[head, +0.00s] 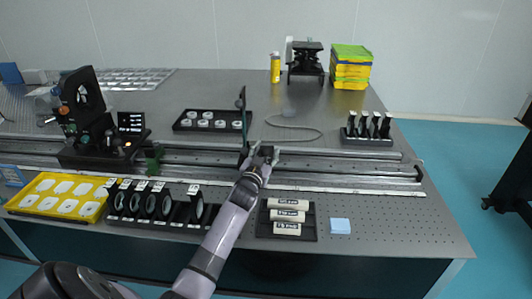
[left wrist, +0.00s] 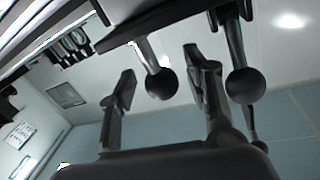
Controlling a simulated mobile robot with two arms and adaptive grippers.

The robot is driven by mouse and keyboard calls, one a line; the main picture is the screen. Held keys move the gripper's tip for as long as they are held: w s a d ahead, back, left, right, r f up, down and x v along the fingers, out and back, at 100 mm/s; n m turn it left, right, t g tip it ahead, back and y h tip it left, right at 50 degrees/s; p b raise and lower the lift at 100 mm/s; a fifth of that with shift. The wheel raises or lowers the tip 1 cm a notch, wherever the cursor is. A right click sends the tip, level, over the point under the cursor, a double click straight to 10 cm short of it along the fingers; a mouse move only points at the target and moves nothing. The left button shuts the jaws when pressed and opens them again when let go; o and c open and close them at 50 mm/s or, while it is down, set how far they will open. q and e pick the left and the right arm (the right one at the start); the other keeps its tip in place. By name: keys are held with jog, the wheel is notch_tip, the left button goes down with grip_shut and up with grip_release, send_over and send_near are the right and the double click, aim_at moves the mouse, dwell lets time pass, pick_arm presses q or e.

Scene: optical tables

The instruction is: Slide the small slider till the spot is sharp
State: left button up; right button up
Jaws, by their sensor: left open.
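A long metal optical rail (head: 330,163) runs across the table. A thin dark upright plate (head: 243,108) stands on it near the middle, seen almost edge-on. My left gripper (head: 263,154) is at the rail just right of this plate's foot and hides much of the small slider there. In the left wrist view, my open left gripper (left wrist: 158,68) has its fingers on either side of a black ball knob (left wrist: 160,84) on a metal stem, with gaps visible. A second ball knob (left wrist: 245,85) is outside the right finger. The light spot cannot be made out.
A black optical mount (head: 82,95) and a small display (head: 130,122) stand at the rail's left. A lens rack (head: 160,205), yellow tray (head: 60,194) and a black box of labelled pieces (head: 287,217) lie in front. The rail right of my gripper looks clear.

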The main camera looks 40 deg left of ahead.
pick_arm(q)
jog(key=shift+r, duration=0.5)
notch_tip(320, 180, up, 9)
jog(key=shift+r, duration=0.1)
dwell(0.4)
